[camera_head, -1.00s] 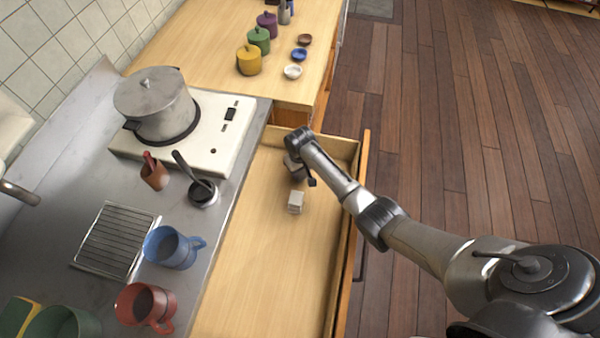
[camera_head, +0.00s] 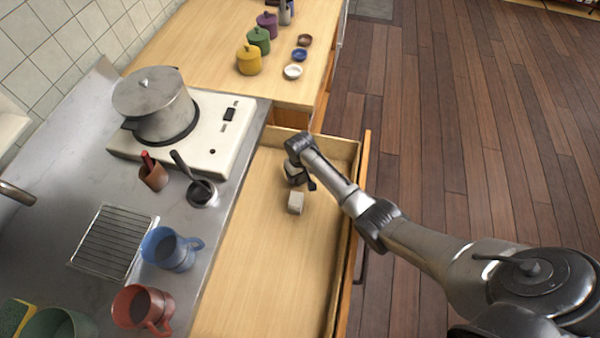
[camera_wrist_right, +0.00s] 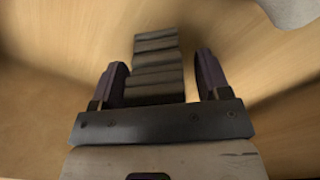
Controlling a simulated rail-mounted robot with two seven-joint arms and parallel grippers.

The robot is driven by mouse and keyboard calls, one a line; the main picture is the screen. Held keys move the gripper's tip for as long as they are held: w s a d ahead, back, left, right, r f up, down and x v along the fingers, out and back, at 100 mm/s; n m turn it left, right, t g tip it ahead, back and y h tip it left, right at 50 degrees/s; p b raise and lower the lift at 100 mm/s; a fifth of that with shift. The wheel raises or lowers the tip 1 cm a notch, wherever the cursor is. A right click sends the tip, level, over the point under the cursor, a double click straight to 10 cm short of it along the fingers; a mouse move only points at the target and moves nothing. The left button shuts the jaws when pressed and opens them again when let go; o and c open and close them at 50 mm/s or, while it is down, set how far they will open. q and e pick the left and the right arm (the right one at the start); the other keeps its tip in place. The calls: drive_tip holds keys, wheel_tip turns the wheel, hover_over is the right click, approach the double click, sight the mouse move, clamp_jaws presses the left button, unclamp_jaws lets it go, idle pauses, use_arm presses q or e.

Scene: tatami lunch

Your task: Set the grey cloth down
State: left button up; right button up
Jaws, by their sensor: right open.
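My right gripper (camera_head: 299,179) is low inside the open drawer, near its back end. In the right wrist view its two fingers (camera_wrist_right: 160,62) stand apart. A dark grey, ridged, folded-looking piece, which I take to be the grey cloth (camera_wrist_right: 157,60), lies between them, with small gaps visible at the sides. In the head view the gripper mostly hides this cloth. A small pale grey block-like piece (camera_head: 296,202) lies on the drawer floor just nearer than the gripper. My left gripper is not in view.
The drawer (camera_head: 262,258) has a bare floor in its near part, with its front wall on the right. On the left, the counter holds a pot (camera_head: 154,104) on a stove, a blue mug (camera_head: 165,248), a red mug (camera_head: 140,307) and a wire rack (camera_head: 108,240).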

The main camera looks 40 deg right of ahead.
wheel_tip(320, 180, up, 11)
drive_tip(key=p, duration=0.4)
drive_tip(key=shift+r, duration=0.7)
